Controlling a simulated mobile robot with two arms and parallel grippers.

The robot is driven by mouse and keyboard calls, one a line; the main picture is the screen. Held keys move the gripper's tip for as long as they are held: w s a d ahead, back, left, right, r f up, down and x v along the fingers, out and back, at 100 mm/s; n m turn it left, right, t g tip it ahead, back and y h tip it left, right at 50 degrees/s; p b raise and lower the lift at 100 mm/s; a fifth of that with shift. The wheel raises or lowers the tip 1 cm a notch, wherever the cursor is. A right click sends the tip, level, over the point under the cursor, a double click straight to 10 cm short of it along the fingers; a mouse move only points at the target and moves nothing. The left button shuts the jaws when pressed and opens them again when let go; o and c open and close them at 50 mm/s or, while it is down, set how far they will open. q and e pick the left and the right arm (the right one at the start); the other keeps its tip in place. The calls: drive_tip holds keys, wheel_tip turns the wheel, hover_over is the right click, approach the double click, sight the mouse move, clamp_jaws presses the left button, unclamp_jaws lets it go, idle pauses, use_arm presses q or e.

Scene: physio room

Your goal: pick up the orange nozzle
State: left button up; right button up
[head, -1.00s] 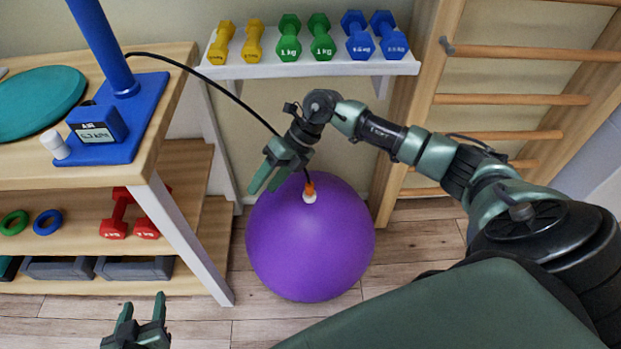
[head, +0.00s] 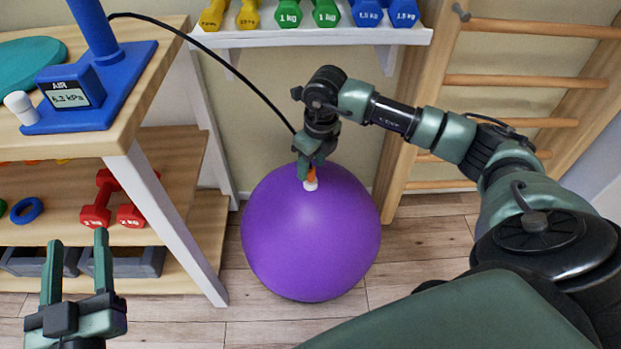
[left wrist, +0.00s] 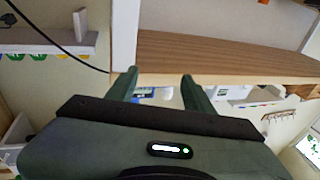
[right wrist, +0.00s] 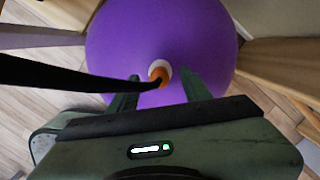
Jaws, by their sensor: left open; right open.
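The orange nozzle (head: 311,175) sits at the top of the purple ball (head: 310,240), at a white collar. A black hose (head: 240,100) runs to it from the blue pump (head: 100,85) on the table. My right gripper (head: 308,178) is over the nozzle, which it partly hides in the head view. In the right wrist view the nozzle (right wrist: 158,74) shows just beyond and between the open fingertips (right wrist: 155,82); I cannot tell whether they touch it. My left gripper (head: 77,245) is open and empty, in front of the shelves at the lower left.
A wooden table (head: 130,125) with lower shelves holding red dumbbells (head: 110,200) stands at the left. A white rack (head: 310,38) of dumbbells is behind the ball. Wooden wall bars (head: 530,82) stand at the right. The floor right of the ball (head: 420,235) is clear.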

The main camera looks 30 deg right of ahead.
drive_tip(key=shift+w+f, duration=0.15)
drive_tip(key=shift+f, duration=1.05)
clamp_jaws()
use_arm(q)
drive_tip(key=r, duration=0.1)
drive_tip(key=r+t, duration=0.2)
drive_tip(key=shift+s+d+r+h, duration=0.2)
drive_tip(key=shift+s+r+h, duration=0.05)
drive_tip(key=shift+s+h, duration=0.05)
use_arm(e)
drive_tip(key=shift+r, duration=0.15)
